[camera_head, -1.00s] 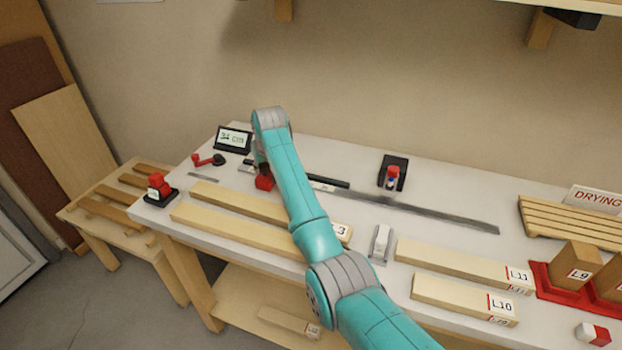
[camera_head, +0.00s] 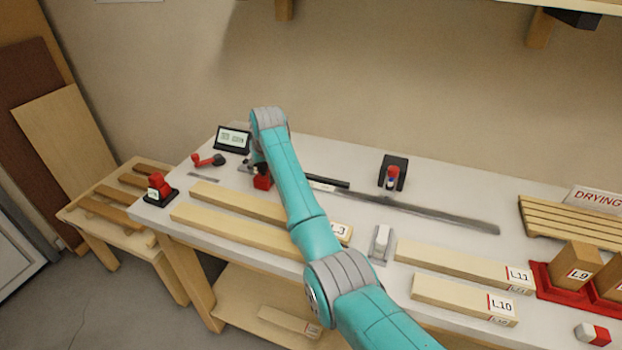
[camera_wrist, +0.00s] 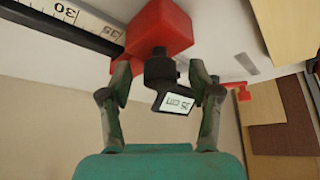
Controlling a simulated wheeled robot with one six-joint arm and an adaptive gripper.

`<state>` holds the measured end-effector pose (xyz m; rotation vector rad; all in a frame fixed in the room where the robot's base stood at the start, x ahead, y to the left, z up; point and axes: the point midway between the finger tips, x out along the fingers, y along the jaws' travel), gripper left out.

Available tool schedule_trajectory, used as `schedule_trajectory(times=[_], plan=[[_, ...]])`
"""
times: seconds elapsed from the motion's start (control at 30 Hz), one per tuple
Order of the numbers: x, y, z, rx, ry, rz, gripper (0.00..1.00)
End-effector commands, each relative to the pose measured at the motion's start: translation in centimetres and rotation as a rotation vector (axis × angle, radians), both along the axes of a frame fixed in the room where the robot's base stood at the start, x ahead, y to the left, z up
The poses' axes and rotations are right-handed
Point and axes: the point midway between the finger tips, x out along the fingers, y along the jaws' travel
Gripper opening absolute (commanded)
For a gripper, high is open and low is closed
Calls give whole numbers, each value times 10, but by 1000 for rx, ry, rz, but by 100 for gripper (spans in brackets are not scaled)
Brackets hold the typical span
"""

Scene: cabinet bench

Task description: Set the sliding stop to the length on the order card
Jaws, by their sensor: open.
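The sliding stop is a red block (camera_wrist: 160,28) with a black knob (camera_wrist: 160,72) on it, beside a dark rail (camera_wrist: 62,22) with a printed scale reading 30 and 35 in the wrist view. In the head view the red block (camera_head: 262,182) shows just left of my arm. My gripper (camera_wrist: 160,72) is open, with one finger on each side of the knob; contact cannot be told. A small display (camera_head: 233,138) stands at the bench's back left; its text is too blurred to read. It also shows beyond the knob in the wrist view (camera_wrist: 177,103).
A red lever (camera_head: 207,160) and a red device (camera_head: 158,188) are at the left. Long boards (camera_head: 235,232) lie along the front. A long grey strip (camera_head: 440,212) runs right of my arm, with a red-topped device (camera_head: 392,176) behind it.

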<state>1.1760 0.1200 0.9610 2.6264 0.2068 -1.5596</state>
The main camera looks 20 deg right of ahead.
Motion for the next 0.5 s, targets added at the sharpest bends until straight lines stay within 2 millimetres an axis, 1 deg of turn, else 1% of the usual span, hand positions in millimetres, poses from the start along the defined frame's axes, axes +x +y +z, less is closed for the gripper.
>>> schedule_trajectory(times=[0.5], plan=[[1,0,42,0,-2,0,62]])
